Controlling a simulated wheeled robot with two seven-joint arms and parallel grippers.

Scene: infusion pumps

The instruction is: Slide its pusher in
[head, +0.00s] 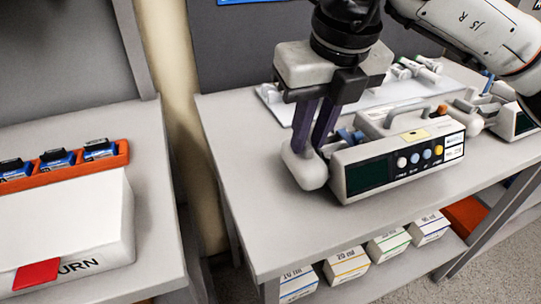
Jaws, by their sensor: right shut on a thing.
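An infusion pump (398,153) with a dark screen, several round buttons and a grey handle stands on the grey table, at the middle right of the head view. Its pusher (305,169), a pale rounded block, sticks out at the pump's left end. My right gripper (312,145) reaches down from above, its dark purple fingers shut on the pusher. The fingers hide part of the pusher and its link to the pump body. My left gripper is out of view.
Behind the pump lies a white tray (272,97) with syringes (412,68). Another pump (511,122) stands at right. Cartons (347,266) sit on the lower shelf. At left, another table holds a white box (70,220) and an orange rack (70,166). The table's front left is clear.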

